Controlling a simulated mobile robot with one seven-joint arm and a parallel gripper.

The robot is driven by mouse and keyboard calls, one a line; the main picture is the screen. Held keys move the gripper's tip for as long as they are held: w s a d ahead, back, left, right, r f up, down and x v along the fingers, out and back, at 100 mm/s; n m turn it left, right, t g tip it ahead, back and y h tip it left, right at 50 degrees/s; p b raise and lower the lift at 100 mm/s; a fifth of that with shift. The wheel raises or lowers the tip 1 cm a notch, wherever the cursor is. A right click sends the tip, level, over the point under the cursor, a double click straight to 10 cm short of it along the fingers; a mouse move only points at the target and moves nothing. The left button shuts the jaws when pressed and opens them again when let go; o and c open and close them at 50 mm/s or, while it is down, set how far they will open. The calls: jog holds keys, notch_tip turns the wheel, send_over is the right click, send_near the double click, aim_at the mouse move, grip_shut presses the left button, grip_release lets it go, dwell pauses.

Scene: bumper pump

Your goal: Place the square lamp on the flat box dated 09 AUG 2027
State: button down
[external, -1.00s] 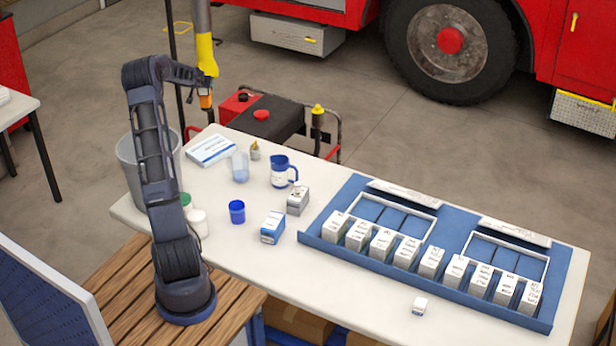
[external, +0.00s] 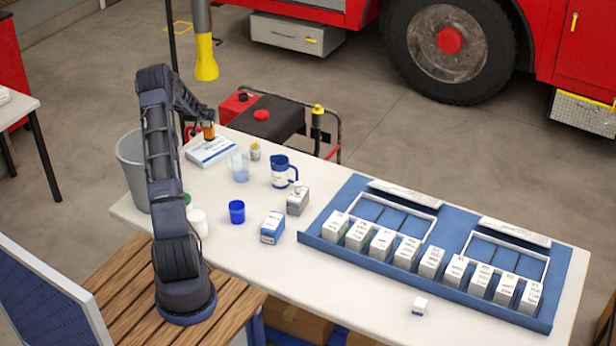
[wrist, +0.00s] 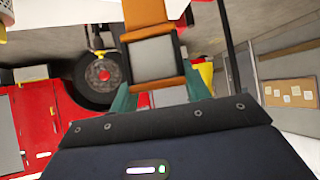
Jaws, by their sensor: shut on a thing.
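The square lamp (external: 209,131) is orange and is held by my gripper (external: 206,124) at the far left end of the white table. In the wrist view the lamp (wrist: 151,52) shows a grey square face in an orange frame, between the teal fingers of my gripper (wrist: 160,88). A flat white box with blue edging (external: 211,152) lies on the table just below the lamp in the picture. I cannot tell whether the lamp touches it. Its print is too small to read, so its date cannot be confirmed.
A clear bluish cup (external: 239,168), a small yellow-topped bottle (external: 255,151) and a blue mug (external: 281,172) stand close to the flat box. A grey bin (external: 131,165) is to the left. A blue rack (external: 313,239) with several white boxes fills the right side.

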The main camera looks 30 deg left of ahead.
aim_at(208, 124)
jog(key=shift+f, duration=2.1)
jog(key=c, duration=0.7)
grip_release()
